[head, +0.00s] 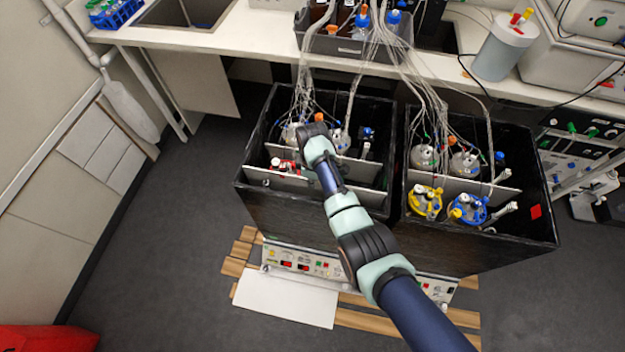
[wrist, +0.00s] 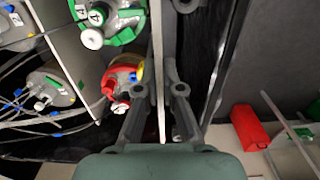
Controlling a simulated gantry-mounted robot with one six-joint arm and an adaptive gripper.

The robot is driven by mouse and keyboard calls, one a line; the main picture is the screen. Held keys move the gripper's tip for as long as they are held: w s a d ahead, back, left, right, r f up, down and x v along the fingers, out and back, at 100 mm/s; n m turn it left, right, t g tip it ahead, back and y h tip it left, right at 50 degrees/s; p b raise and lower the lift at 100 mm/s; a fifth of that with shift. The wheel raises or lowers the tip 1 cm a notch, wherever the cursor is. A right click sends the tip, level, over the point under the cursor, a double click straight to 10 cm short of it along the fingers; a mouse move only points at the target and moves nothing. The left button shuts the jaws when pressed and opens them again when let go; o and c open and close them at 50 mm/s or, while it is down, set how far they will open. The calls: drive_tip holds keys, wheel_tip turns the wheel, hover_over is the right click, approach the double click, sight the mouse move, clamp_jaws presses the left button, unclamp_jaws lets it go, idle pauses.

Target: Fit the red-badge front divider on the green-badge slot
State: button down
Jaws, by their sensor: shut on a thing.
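A white divider panel (wrist: 158,60) stands edge-on between my gripper's fingers (wrist: 158,92) in the wrist view. My gripper is shut on it. In the head view my arm reaches over the front of the left black box, and my gripper is hidden behind it. A white panel (head: 262,176) shows there, in front of a red-capped vessel (head: 282,165). That vessel also shows just left of the held panel in the wrist view (wrist: 118,82). A red badge (head: 535,211) is on the right box's right side. I cannot make out a green badge.
The left box's black front wall (wrist: 222,65) runs right of the held panel, with a gap between. Another white divider (wrist: 66,45) stands left of the red-capped vessel. The right box (head: 480,250) holds yellow and blue vessels. Tubes (head: 400,65) hang into both boxes.

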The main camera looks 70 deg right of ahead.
sight(313, 190)
drive_tip(key=shift+f, duration=0.1)
drive_tip(key=shift+f+b, duration=0.45)
drive_tip(key=shift+f, duration=0.05)
drive_tip(key=shift+f, duration=0.3)
drive_tip(key=shift+f+b, duration=0.55)
drive_tip(key=shift+f, duration=0.2)
drive_tip(key=shift+f+b, duration=0.4)
drive_tip(key=shift+b, duration=0.05)
drive_tip(key=shift+f, duration=0.25)
idle(0.4)
drive_tip(key=shift+f+b, duration=0.65)
drive_tip(key=shift+f, duration=0.15)
